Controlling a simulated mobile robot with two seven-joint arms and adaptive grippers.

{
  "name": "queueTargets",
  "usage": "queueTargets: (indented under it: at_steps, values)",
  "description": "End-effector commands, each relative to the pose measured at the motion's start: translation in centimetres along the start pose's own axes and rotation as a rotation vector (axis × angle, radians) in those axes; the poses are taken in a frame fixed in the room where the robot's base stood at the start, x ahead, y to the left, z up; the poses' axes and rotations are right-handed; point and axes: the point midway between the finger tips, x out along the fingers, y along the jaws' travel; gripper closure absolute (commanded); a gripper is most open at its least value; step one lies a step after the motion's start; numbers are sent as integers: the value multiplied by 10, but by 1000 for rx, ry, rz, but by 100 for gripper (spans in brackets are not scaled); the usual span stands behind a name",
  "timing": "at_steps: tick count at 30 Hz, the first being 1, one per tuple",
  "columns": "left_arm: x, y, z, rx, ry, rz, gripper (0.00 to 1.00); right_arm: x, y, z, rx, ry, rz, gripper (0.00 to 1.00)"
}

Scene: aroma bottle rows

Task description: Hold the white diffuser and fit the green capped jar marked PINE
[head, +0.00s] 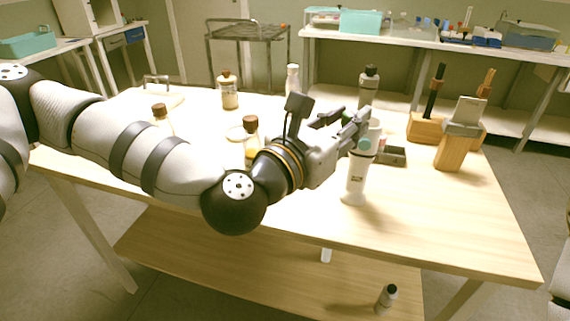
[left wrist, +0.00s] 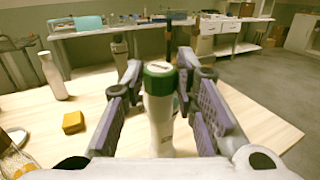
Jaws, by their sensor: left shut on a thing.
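A white bottle-like body with a green cap stands upright between the fingers of my left gripper (head: 342,125). Its white lower part (head: 356,183) shows below the fingers in the head view, low near the table's front edge, with a small dark mark that I cannot read. In the left wrist view the green cap (left wrist: 160,70) and white body (left wrist: 161,125) sit between the purple finger pads. My left gripper is shut on this body. I cannot tell whether it is the diffuser or the PINE jar, or both joined. My right gripper is not in view.
Brown-capped glass jars (head: 228,92) stand on the left of the wooden table (head: 440,220). Behind are a white bottle (head: 292,80) and a dark-capped bottle (head: 368,85). The front right is clear.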

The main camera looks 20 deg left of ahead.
Motion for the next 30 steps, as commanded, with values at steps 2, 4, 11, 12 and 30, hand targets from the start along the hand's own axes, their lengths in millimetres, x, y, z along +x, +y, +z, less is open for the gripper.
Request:
queueTargets:
  at_steps: [2, 4, 11, 12, 30]
  values:
    - [17, -13, 24, 2, -5, -60, 92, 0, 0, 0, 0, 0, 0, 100]
    - [33, -18, 41, -2, -1, -100, 92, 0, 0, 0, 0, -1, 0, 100]
    - [65, -2, 88, -17, 13, -136, 92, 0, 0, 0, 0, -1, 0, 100]
    - [67, 0, 94, -18, 15, -140, 92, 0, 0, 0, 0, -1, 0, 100]
    - [68, 3, 61, -19, 20, -146, 92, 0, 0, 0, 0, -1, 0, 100]
